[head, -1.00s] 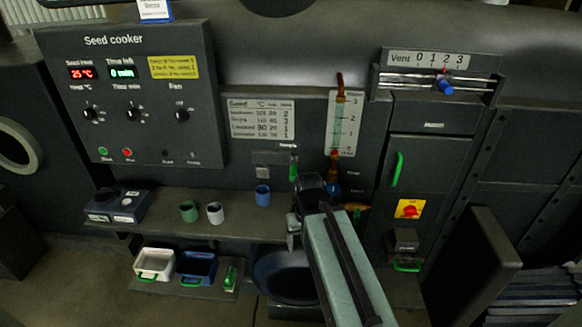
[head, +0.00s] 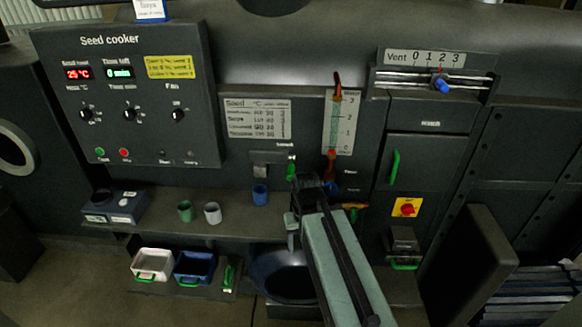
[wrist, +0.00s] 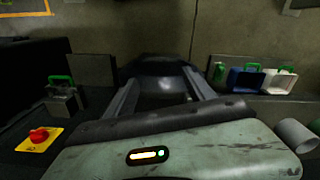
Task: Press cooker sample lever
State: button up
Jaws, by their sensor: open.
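The sample lever (head: 291,170) has a green handle and stands under a small label on the cooker front, in the head view. My gripper (head: 303,203) is just below and right of it; I cannot tell whether they touch. In the wrist view my gripper (wrist: 160,92) has its two fingers apart with nothing held between them. The lever does not show there. Left of the lever is a small grey sample outlet (head: 266,165). The seed cooker panel (head: 125,95) reads 25 °C and 0 min.
A shelf (head: 160,208) below holds green, white and blue cups (head: 260,195). White and blue bins (head: 193,267) sit lower, beside a dark round bowl (head: 283,277). A red knob on a yellow plate (head: 407,208) and a sight tube (head: 337,120) are to the right.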

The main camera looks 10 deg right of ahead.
grip_shut()
dwell(1.5)
